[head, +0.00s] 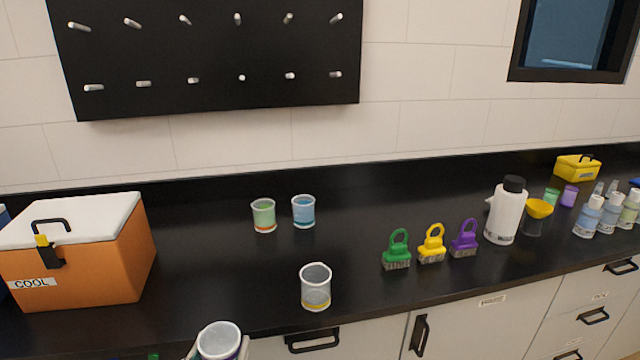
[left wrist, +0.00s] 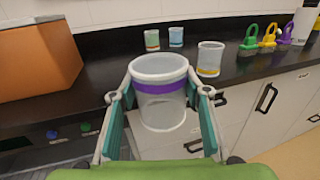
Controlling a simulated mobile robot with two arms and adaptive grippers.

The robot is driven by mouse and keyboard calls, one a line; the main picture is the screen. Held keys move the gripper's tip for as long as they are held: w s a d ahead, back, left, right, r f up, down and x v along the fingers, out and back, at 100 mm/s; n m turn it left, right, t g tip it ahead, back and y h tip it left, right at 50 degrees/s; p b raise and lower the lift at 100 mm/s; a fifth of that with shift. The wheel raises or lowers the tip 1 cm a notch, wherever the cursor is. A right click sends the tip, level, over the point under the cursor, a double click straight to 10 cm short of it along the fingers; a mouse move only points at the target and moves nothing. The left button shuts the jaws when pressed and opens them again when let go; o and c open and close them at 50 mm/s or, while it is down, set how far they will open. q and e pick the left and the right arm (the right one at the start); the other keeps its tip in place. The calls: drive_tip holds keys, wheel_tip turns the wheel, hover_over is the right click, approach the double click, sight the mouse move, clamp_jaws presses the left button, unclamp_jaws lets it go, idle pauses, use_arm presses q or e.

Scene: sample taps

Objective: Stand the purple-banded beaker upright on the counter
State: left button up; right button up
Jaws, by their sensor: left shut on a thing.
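The purple-banded beaker (left wrist: 160,106) is clear with a purple band below its rim, and it stands upright between the fingers of my left gripper (left wrist: 160,112) in the left wrist view. The gripper is shut on it. In the head view the beaker (head: 219,340) shows at the bottom edge, in front of the counter's front edge, with most of its lower part cut off. The black counter (head: 380,290) lies behind it. My right gripper is in neither view.
A yellow-banded beaker (head: 316,288) stands near the counter's front edge. An orange cooler (head: 110,260) is at left; brushes (head: 432,244) and a white bottle (head: 505,212) are at right. Bare counter lies between cooler and beakers.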

sight(223, 325)
use_arm(q)
drive_tip(key=s+f, duration=0.2)
drive_tip(key=s, duration=0.5)
drive_tip(key=shift+f, duration=0.25)
drive_tip(key=shift+s+d, duration=0.1)
drive_tip(key=shift+n+y, duration=0.6)
drive_tip(key=shift+y, duration=0.3)
drive_tip(key=w+r, duration=0.1)
drive_tip(key=w, duration=0.2)
drive_tip(key=w+r, duration=0.2)
drive_tip(key=w, duration=0.2)
drive_tip(key=w+r, duration=0.2)
drive_tip(key=w, duration=0.1)
drive_tip(key=shift+w+r, duration=0.2)
drive_tip(key=w+d+r+h, duration=0.1)
drive_tip(key=w+d+r, duration=0.3)
drive_tip(key=w, duration=0.3)
drive_tip(key=shift+w+r+m, duration=0.3)
drive_tip(key=shift+r+m, duration=0.1)
drive_tip(key=shift+r, duration=0.4)
drive_tip(key=shift+w+a, duration=0.1)
